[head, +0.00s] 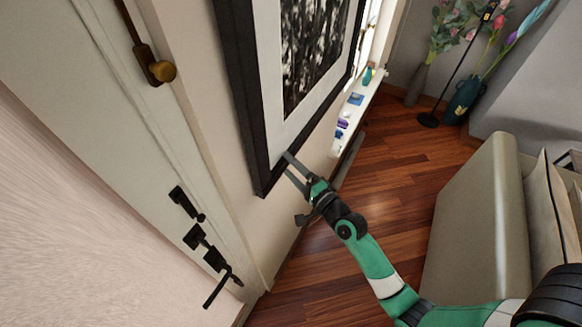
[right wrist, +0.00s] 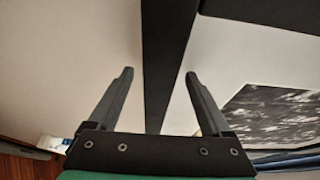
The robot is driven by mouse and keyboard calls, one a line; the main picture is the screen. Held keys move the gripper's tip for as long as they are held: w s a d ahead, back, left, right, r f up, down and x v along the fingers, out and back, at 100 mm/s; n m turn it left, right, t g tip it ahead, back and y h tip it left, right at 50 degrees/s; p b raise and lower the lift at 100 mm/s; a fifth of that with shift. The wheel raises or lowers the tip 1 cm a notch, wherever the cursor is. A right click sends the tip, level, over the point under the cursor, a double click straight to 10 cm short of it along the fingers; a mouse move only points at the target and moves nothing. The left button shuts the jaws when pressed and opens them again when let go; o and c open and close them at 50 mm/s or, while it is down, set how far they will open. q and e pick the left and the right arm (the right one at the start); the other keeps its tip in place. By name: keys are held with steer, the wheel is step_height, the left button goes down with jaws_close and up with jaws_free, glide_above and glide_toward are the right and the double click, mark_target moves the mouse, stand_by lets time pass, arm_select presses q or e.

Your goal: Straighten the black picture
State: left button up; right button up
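The black picture (head: 308,50) has a wide black frame, a white mat and a dark black-and-white print. It hangs on the pale wall, and its top runs out of the head view. Its tilt is hard to judge from this angle. My right gripper (head: 288,163) is open at the frame's lower edge, near the lower left corner. In the right wrist view, the black frame bar (right wrist: 165,60) runs between the two spread fingers (right wrist: 159,75). One finger shows against the wall, the other against the mat. I cannot tell whether they touch the frame. My left gripper is not in view.
A white door (head: 120,130) with dark latches and a handle is on the left. A narrow white shelf (head: 340,140) with small items is beyond the picture. A beige sofa (head: 480,220) stands at right. Vases with flowers (head: 462,98) stand at the back. Wood floor (head: 400,160) lies between.

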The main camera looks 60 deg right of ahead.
steer(key=b+v, duration=0.2)
steer(key=v, duration=0.9)
steer(key=shift+s, duration=0.3)
steer(key=shift+a, duration=0.1)
